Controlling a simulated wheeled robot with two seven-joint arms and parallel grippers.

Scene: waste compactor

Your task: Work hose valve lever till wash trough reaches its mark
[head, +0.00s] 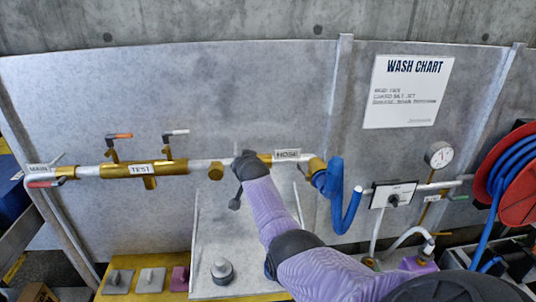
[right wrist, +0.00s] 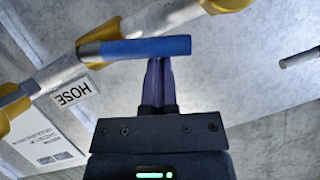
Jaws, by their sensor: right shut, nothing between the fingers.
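The blue hose valve lever (right wrist: 150,47) crosses the upper middle of the right wrist view, beside the HOSE label (right wrist: 74,94). My right gripper (right wrist: 158,62) is shut and empty, its fingertips right at the lever's lower edge; I cannot tell if they touch. In the head view my right arm reaches to the pipe beside the HOSE label (head: 286,155) and hides the lever; its fingers cannot be made out there. I cannot pick out the wash trough or its mark for certain. My left gripper is not in view.
Other levers stand on the pipe: an orange one (head: 118,136) and a white one (head: 175,132) by the TEST label (head: 142,170), and a red one (head: 42,183) at MAIN. A blue hose (head: 335,200), a gauge (head: 439,155) and a red reel (head: 518,190) are at right.

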